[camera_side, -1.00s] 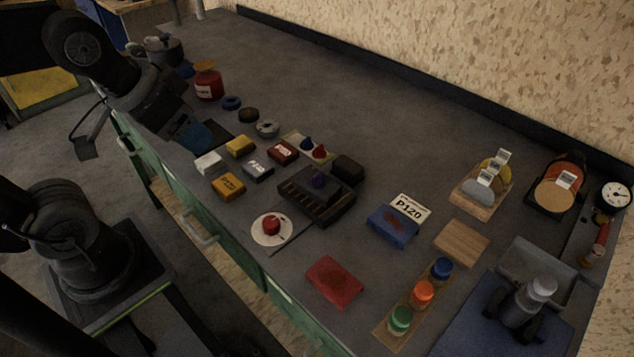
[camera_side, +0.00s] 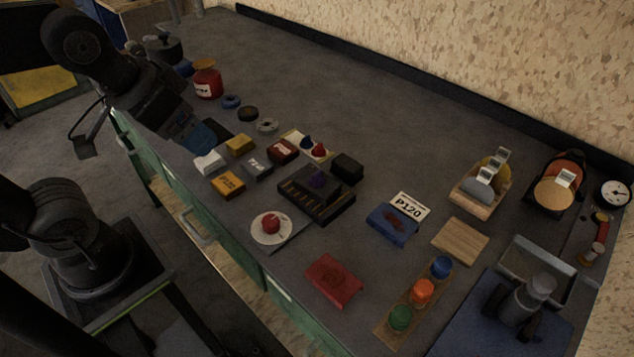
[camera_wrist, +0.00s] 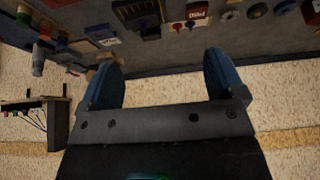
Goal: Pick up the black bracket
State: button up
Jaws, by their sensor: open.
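My gripper (camera_side: 207,136) hangs over the near left edge of the bench in the side view, beside the small blocks. Its two blue fingers stand apart with nothing between them in the wrist view (camera_wrist: 163,78). I cannot tell for sure which dark thing is the black bracket. One dark slotted holder (camera_side: 318,196) sits mid-bench with a purple piece on it. A dark piece (camera_side: 497,300) lies on the blue mat (camera_side: 460,330) at the lower right, against a grey cylinder. Both are well away from my gripper.
Small white, yellow and dark blocks (camera_side: 228,187) lie right of my gripper. A red tin (camera_side: 207,82) stands behind it. A white dish (camera_side: 268,240), a red block (camera_side: 333,280) and several coloured-lid jars (camera_side: 422,291) stand nearer the front. The back middle of the bench is clear.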

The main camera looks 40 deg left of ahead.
jog(key=m+g, duration=0.6)
jog(key=m, duration=1.1)
send_over(317, 172)
notch_tip(317, 172, down, 8)
jog(key=f, duration=0.7)
jog(key=shift+s+a+f, duration=0.15)
jog(key=shift+a+f, duration=0.05)
jog(key=shift+a, duration=0.05)
jog(key=shift+d+f, duration=0.15)
jog(key=shift+f, duration=1.2)
jog(key=shift+d+f, duration=0.1)
jog(key=shift+f, duration=1.25)
jog(key=c, duration=1.1)
